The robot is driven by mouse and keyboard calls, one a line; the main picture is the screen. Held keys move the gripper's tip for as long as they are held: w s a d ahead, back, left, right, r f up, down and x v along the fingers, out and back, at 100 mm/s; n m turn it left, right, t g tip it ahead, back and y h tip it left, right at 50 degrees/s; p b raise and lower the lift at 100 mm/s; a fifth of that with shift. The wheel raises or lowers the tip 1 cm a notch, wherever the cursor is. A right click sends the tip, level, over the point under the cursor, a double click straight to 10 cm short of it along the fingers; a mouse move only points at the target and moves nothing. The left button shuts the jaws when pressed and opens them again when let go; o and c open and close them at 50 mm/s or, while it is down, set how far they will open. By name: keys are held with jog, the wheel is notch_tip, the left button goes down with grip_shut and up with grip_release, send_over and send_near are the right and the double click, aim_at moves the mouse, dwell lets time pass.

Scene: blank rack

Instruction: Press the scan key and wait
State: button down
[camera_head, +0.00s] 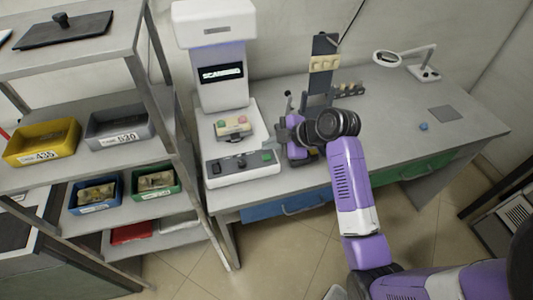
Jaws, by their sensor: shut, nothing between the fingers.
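The scanner (210,80) stands at the back left of the bench. Its dark screen (221,74) shows lit letters that seem to read SCANNED. A tan block (233,126) with a red and a green spot lies on its bed. The control panel (236,176) at the front has a dark knob (241,160) and a green key (266,156) at its right end; I cannot read which is the scan key. My gripper (275,146) is shut and empty, just beside and above the green key. I cannot tell whether it touches the key.
The shelf rack at left holds a yellow bin (43,142), a grey bin (118,126), a blue bin (97,193) and a green bin (155,182). A dark stand (323,66) with tan pieces and a magnifier lamp (405,58) stand behind my arm. The bench's right side is mostly clear.

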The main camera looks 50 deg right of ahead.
aim_at(269, 157)
jog(key=shift+r+p, duration=0.95)
jog(key=shift+r, duration=0.65)
jog(key=shift+f, duration=0.1)
jog(key=shift+w+d+m, duration=0.15)
jog(key=shift+m, duration=0.25)
jog(key=w+d+r+m+t+h, duration=0.2)
jog(key=d+r+m+t+h, duration=0.1)
jog(key=d+r+m, duration=0.2)
jog(key=s+a+m+t+y, duration=0.1)
jog(key=s+a+m, duration=0.1)
jog(key=s+a, duration=1.2)
jog(key=s+a+r+m+t+b, duration=0.1)
jog(key=s+a+m, duration=0.1)
jog(key=s+a, duration=1.2)
jog(key=s, duration=0.4)
jog(key=shift+s+m+t+y, duration=0.3)
jog(key=shift+s+m+y, duration=0.1)
